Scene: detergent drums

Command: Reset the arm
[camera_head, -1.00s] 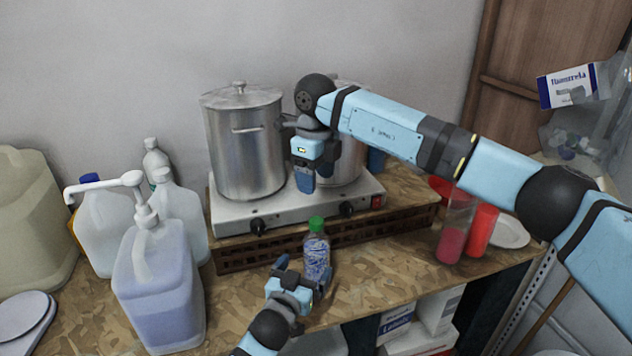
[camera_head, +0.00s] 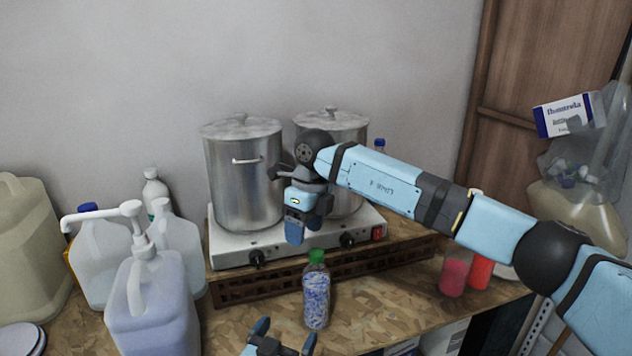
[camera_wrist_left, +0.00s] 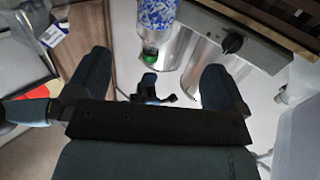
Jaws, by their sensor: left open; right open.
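My left gripper (camera_head: 284,338) is open at the bottom of the head view, in front of a clear bottle (camera_head: 316,297) with a green cap and blue-and-white contents. The bottle stands upright on the wooden counter, apart from the fingers. In the left wrist view the open fingers of the left gripper (camera_wrist_left: 155,85) show with the bottle (camera_wrist_left: 156,22) beyond them. My right gripper (camera_head: 297,232) hangs fingers down in front of the hot plate (camera_head: 230,250) and the two steel pots (camera_head: 240,185). It is open and I see nothing held in it.
A pump bottle (camera_head: 155,305) and white jugs (camera_head: 105,255) stand at the left, beside a large beige canister (camera_head: 28,250). Red cups (camera_head: 480,270) stand at the right. The counter right of the bottle (camera_head: 385,302) is clear.

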